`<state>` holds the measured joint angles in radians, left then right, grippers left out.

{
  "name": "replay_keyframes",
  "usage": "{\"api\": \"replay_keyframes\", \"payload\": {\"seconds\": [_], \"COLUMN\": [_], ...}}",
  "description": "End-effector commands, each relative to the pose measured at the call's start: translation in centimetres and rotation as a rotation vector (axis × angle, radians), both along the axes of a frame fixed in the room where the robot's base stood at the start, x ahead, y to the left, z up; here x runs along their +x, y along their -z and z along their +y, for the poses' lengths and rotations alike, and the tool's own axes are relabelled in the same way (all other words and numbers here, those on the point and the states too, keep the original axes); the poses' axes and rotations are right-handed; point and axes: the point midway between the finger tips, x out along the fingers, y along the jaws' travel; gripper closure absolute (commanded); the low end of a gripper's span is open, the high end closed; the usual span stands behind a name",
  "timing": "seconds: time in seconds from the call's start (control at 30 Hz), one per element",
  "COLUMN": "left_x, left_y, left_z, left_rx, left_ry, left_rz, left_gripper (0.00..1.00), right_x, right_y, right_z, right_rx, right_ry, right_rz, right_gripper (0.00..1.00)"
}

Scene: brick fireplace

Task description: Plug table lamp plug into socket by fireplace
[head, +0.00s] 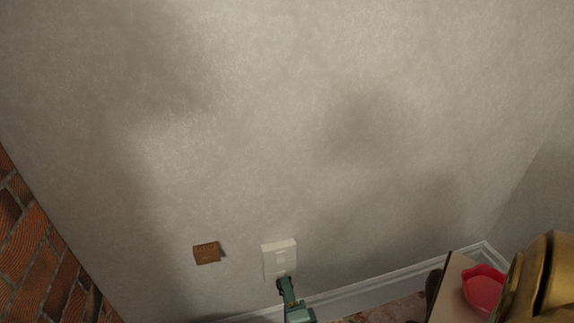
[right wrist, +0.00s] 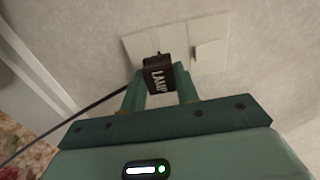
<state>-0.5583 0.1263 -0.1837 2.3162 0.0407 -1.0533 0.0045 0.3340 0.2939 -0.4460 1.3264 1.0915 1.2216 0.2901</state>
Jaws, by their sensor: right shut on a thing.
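A white socket plate (head: 279,257) is on the grey wall, low in the head view. The plate also fills the upper middle of the right wrist view (right wrist: 208,55). My right gripper (head: 285,288) is just below and in front of it. In the right wrist view my right gripper (right wrist: 160,88) is shut on a black plug (right wrist: 157,76) marked LAMP. The plug overlaps the lower part of the plate; whether it touches or is inserted cannot be told. A dark cord (right wrist: 75,117) runs from the plug to the lower left. My left gripper is not in view.
A small brown block or plaque (head: 206,253) is on the wall left of the socket. Brick (head: 38,255) borders the left. A white skirting board (head: 385,283) runs below. At right, a table (head: 452,280) bears a red dish (head: 484,287); a gold rounded object (head: 540,280) stands close.

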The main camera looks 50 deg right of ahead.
Motion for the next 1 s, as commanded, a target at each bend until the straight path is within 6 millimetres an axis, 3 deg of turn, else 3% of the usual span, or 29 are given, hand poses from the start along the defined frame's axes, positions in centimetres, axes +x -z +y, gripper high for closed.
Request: {"api": "replay_keyframes", "payload": {"seconds": [0.43,1.0], "left_x": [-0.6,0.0], "left_y": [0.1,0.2], "left_z": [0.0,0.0], "left_rx": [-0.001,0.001], "left_ry": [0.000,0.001], "left_rz": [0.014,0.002], "left_gripper": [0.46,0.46], "right_x": [0.3,1.3], "right_y": [0.0,0.0], "right_z": [-0.2,-0.8], "right_rx": [-0.001,-0.001], "right_ry": [0.000,0.000], "right_rz": [-0.001,0.000], "right_gripper": [1.00,1.00]}}
